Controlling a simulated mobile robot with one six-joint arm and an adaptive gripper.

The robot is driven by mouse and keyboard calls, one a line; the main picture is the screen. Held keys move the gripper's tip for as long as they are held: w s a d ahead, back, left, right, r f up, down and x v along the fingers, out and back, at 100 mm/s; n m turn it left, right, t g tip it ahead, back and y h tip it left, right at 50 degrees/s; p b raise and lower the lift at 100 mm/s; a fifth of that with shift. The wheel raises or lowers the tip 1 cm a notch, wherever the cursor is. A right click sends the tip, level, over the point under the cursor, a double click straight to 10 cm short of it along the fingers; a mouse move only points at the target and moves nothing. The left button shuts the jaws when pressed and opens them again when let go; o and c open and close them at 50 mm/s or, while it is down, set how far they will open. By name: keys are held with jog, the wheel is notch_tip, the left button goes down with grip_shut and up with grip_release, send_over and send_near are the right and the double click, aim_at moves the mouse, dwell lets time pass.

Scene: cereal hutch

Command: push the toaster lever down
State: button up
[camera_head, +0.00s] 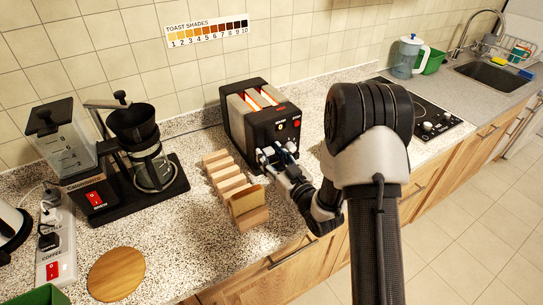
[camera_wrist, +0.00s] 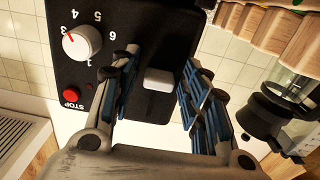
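The black toaster (camera_head: 262,113) stands on the counter against the tiled wall, with bright orange-red strips in its top slots. In the wrist view its black front (camera_wrist: 140,22) fills the upper middle. The pale grey lever (camera_wrist: 158,80) sticks out from this front. My gripper (camera_wrist: 157,66) is open, one finger on each side of the lever, with a gap visible on both sides. In the head view my gripper (camera_head: 278,153) is at the toaster's front and hides the lever. I cannot tell the lever's height in its travel.
A white dial (camera_wrist: 82,43) and red STOP button (camera_wrist: 71,93) are beside the lever. A wooden toast rack (camera_head: 224,172) holding a slice (camera_head: 246,200) stands left of my gripper. A coffee machine (camera_head: 150,165) is farther left; a cooktop (camera_head: 428,118) is right.

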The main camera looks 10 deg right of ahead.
dwell(0.3)
jog(key=v, duration=1.2)
jog(key=shift+d, duration=0.1)
jog(key=s+d+r+g+h, duration=0.3)
jog(key=s+r+g+h, duration=0.1)
jog(key=r+g+h, duration=0.3)
jog(key=s+a+r+m+g, duration=0.1)
jog(key=s+a+r+g, duration=0.1)
jog(key=s, duration=0.5)
jog(key=s+a+r+m+g+y, duration=0.1)
jog(key=s+a+r, duration=0.1)
jog(key=s, duration=0.5)
jog(key=s+a+r+m+g, duration=0.1)
jog(key=s+a+r+g, duration=0.1)
jog(key=s, duration=0.5)
jog(key=shift+s+a+g+y, duration=0.15)
jog(key=shift+a+g+y, duration=0.15)
jog(key=shift+y, duration=0.1)
